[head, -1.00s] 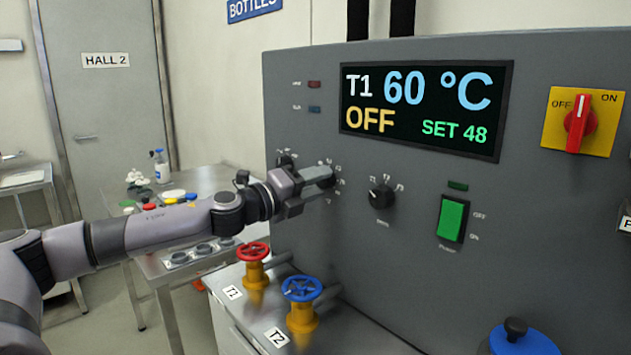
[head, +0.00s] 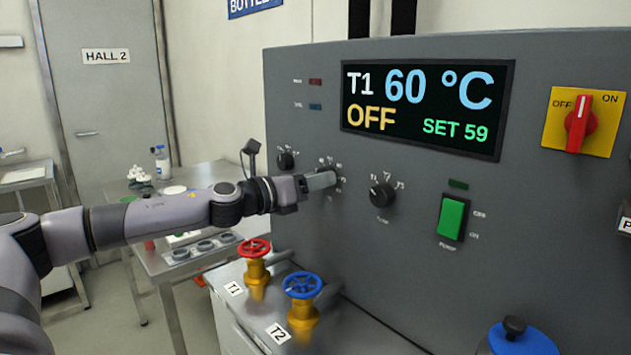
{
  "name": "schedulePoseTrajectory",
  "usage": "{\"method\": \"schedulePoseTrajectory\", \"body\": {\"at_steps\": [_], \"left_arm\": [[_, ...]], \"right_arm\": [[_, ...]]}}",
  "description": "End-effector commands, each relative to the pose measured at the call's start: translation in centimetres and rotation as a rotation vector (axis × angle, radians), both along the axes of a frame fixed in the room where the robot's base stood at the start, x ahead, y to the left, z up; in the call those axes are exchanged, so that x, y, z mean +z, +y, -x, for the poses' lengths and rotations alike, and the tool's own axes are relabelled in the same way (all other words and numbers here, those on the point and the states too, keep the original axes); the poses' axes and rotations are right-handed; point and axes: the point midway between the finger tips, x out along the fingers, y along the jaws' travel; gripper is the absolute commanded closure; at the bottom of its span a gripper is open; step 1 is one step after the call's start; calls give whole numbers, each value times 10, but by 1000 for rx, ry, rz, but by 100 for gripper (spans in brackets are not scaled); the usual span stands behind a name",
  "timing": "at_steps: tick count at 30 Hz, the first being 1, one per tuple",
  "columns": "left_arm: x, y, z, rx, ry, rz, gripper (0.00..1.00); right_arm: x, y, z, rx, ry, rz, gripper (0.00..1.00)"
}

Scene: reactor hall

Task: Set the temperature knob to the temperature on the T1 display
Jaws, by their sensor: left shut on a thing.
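The T1 display (head: 427,105) on the grey panel reads "T1 60 °C", "OFF" and "SET 59". My left gripper (head: 328,181) reaches in from the left and is shut on the temperature knob, at the dial with small marks around it (head: 329,163). The knob itself is hidden behind the fingers. My right gripper is not in view.
A red valve wheel (head: 254,249) and a blue one (head: 302,285) stand below. A red rotary switch (head: 580,124) is at far right.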

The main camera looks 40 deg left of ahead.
Motion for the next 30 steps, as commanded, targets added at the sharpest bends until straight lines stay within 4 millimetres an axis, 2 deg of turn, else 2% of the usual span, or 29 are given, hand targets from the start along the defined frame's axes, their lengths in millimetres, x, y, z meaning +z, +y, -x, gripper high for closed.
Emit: {"method": "schedulePoseTrajectory", "body": {"at_steps": [9, 23, 24, 25, 26, 30], "left_arm": [[-1, 0, 0, -2, -6, -89, 88], [-1, 0, 0, -2, -6, -98, 88], [-1, 0, 0, -2, -6, -98, 44], [-1, 0, 0, -2, -6, -98, 35], [-1, 0, 0, -2, -6, -98, 32], [-1, 0, 0, -1, -7, -98, 32]], "right_arm": [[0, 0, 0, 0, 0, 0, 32], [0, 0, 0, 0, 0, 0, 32], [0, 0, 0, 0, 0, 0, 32], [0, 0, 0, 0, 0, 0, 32], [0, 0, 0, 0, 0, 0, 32], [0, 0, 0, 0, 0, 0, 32]]}}
